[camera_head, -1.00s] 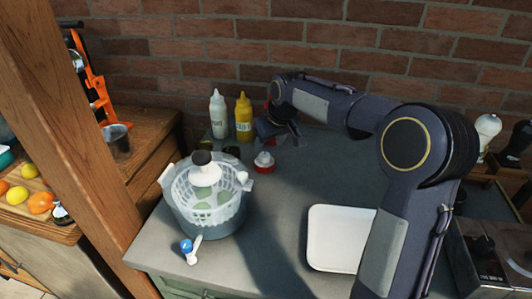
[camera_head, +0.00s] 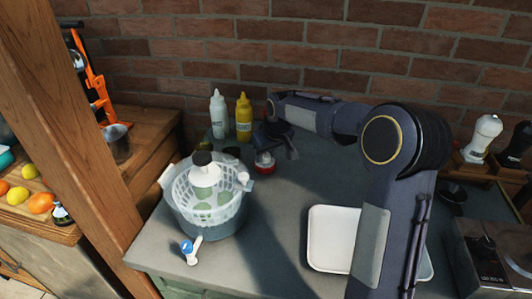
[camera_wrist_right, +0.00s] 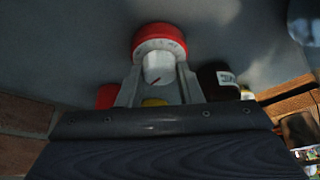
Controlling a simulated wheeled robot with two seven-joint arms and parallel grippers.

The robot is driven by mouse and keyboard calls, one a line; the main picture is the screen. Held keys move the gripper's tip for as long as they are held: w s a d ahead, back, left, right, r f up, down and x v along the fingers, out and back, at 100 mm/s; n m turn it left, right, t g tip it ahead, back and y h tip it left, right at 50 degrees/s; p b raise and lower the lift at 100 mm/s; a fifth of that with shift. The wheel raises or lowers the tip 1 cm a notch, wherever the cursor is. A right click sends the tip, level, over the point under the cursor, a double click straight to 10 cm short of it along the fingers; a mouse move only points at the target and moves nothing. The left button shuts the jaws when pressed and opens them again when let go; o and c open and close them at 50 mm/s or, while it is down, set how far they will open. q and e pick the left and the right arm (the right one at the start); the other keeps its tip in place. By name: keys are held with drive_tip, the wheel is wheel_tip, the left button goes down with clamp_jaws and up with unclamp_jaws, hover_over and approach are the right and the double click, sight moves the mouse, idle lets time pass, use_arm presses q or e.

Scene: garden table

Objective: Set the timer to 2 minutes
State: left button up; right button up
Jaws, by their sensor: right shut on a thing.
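The timer (camera_head: 264,168) stands on the grey counter behind and right of the salad spinner. It has a red base and a white top. In the right wrist view the timer (camera_wrist_right: 160,40) shows a red ring, a marked white dial and a white knob with a dark red line. My right gripper (camera_head: 270,150) is over the timer from behind. In the wrist view its fingers (camera_wrist_right: 158,80) are shut on the timer's white knob, one on each side. The dial's numbers are too small to read. My left gripper is not in view.
A salad spinner (camera_head: 208,222) stands on the counter at left, with a small blue-and-white item (camera_head: 190,248) in front. White (camera_head: 218,115) and yellow (camera_head: 243,118) bottles stand behind. A white tray (camera_head: 330,238) lies at right, partly behind my arm.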

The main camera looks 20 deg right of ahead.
drive_tip(key=shift+m, duration=0.3)
drive_tip(key=shift+c, duration=0.3)
drive_tip(key=shift+a+m+h, duration=0.1)
drive_tip(key=shift+m+h, duration=0.5)
drive_tip(key=shift+m, duration=0.6)
drive_tip(key=shift+m+h, duration=0.7)
drive_tip(key=shift+m, duration=1.3)
drive_tip(key=o, duration=1)
drive_tip(key=shift+g, duration=0.3)
drive_tip(key=v, duration=0.8)
drive_tip(key=shift+a, duration=0.1)
